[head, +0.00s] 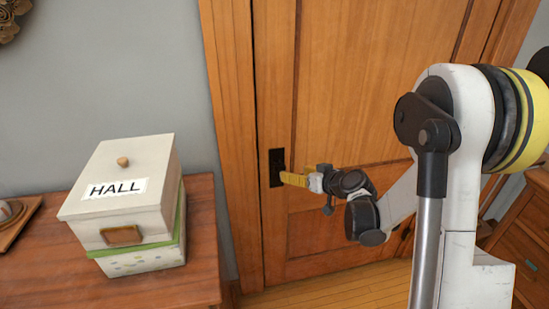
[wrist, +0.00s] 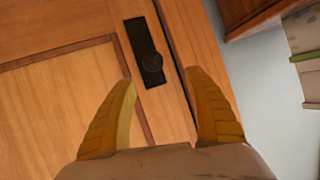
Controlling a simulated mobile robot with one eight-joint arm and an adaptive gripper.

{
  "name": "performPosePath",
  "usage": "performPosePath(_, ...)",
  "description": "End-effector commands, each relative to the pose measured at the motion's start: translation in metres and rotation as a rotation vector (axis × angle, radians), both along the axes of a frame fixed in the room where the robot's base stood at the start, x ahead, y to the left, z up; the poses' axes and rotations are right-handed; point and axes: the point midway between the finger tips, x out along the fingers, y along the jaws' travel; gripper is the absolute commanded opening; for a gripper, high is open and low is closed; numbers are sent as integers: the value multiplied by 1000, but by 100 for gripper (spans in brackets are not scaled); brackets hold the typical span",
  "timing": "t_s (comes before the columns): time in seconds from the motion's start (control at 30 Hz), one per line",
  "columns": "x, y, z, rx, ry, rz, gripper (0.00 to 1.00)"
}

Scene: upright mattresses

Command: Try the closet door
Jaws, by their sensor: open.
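The closet door (head: 365,100) is a brown wooden panelled door, and it looks shut in its frame. Its dark plate (head: 276,167) sits near the door's left edge in the head view. In the wrist view the plate (wrist: 141,40) carries a round dark knob (wrist: 152,62). My gripper (head: 284,178) is in front of the plate in the head view and covers part of it, including the knob. In the wrist view my gripper (wrist: 163,85) has its two yellow fingers apart, with the knob beyond the tips and between them. Nothing is held.
A wooden table (head: 205,235) at the left bears a white box labelled HALL (head: 120,185), stacked on a green-rimmed box (head: 140,260). Wooden drawers (head: 520,235) stand at the right. Bare wooden floor (head: 330,288) lies before the door.

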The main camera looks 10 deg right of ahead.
Motion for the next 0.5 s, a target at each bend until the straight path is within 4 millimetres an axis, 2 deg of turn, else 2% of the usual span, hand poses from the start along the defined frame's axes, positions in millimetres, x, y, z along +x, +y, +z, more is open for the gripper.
performPosePath(0.1, 9, -8, -13, 5, -34, -2, 62)
performPosePath(0.2, 13, -9, -18, 8, -46, -2, 62)
performPosePath(0.37, 30, -2, -28, 6, -48, 0, 62)
performPosePath(0.5, 55, 9, -39, 7, -48, 0, 62)
